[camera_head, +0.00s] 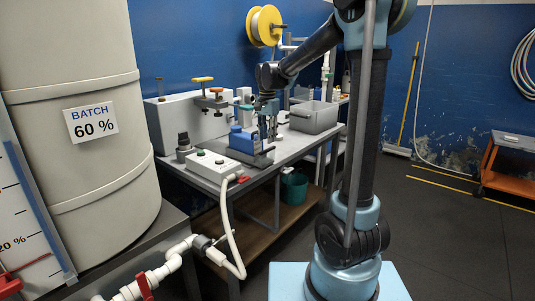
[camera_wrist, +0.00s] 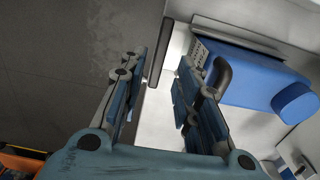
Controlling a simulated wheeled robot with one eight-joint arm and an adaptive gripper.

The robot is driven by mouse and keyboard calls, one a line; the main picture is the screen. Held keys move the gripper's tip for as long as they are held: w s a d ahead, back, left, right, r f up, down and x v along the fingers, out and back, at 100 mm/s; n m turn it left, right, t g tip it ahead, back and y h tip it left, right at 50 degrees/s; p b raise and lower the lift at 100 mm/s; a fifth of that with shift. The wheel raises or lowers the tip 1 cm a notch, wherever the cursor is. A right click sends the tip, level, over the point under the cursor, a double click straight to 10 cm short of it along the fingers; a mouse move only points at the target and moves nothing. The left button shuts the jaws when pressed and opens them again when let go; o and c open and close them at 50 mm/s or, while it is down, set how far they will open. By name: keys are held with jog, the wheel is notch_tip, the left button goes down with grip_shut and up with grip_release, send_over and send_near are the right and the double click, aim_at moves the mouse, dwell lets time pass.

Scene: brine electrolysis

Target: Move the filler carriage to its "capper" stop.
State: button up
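In the wrist view a blue body (camera_wrist: 255,75) with a dark curved handle lies just right of my right finger. A dark bar (camera_wrist: 160,50) shows between and beyond my fingertips; I cannot tell what it belongs to. My gripper (camera_head: 269,128) is low over the bench, right beside the blue unit. In the wrist view my gripper (camera_wrist: 161,62) is open, with its fingers apart and nothing held. No "capper" mark is legible, and my gripper partly hides the carriage area.
A white control box (camera_head: 214,166) with buttons sits at the bench's near edge. A grey tub (camera_head: 314,117) stands behind right. Yellow-topped and orange-topped clamps (camera_head: 203,80) stand at the back left. A large beige tank (camera_head: 75,120) fills the left.

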aim_at(267, 151)
notch_tip(267, 151, down, 8)
jog(key=shift+r, duration=0.2)
dwell(0.3)
grip_shut()
